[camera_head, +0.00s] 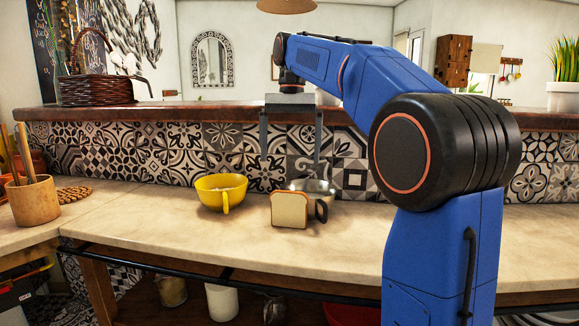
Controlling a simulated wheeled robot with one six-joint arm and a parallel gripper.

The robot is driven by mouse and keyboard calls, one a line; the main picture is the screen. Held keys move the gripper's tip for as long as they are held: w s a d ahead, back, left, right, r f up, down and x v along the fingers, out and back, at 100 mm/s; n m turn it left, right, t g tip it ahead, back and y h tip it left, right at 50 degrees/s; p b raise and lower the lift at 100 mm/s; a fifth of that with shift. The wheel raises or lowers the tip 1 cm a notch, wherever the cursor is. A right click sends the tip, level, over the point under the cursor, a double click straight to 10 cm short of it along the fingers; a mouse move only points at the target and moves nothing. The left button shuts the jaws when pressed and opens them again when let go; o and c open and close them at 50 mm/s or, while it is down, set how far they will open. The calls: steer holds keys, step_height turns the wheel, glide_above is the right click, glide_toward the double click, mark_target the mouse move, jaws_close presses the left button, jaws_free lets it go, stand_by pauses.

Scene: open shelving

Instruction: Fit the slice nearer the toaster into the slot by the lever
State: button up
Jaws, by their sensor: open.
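A slice of bread (289,210), white with a brown crust, stands upright on the counter, facing me. Only one slice shows. My gripper (291,156) hangs above and behind it, in front of the tiled wall, with its two long fingers pointing down and spread wide. It is open and nothing is between the fingers. I cannot make out a toaster, a slot or a lever. My blue arm hides part of the counter at the right.
A yellow bowl-like cup (221,188) stands left of the slice. A shiny metal vessel (318,187) with a dark handle is partly hidden behind the slice. A utensil pot (33,202) stands at the far left. The counter (150,222) between is clear. A raised ledge (200,113) runs behind.

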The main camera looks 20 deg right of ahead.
steer(key=shift+r, duration=0.4)
steer(key=c, duration=0.8)
steer(key=shift+r+m, duration=0.25)
steer(key=shift+m, duration=0.35)
steer(key=c, duration=0.6)
steer(key=shift+r+m, duration=0.25)
steer(key=shift+m, duration=0.35)
steer(key=c, duration=0.3)
step_height(320, 180, up, 6)
steer(key=m+t+h, duration=0.1)
steer(key=m, duration=1.5)
glide_above(289, 191)
steer(key=shift+c, duration=0.2)
steer(key=f, duration=1.2)
steer(key=shift+a+f, duration=0.1)
steer(key=shift+a, duration=0.1)
steer(key=shift+d+f, duration=0.2)
steer(key=shift+f, duration=2.4)
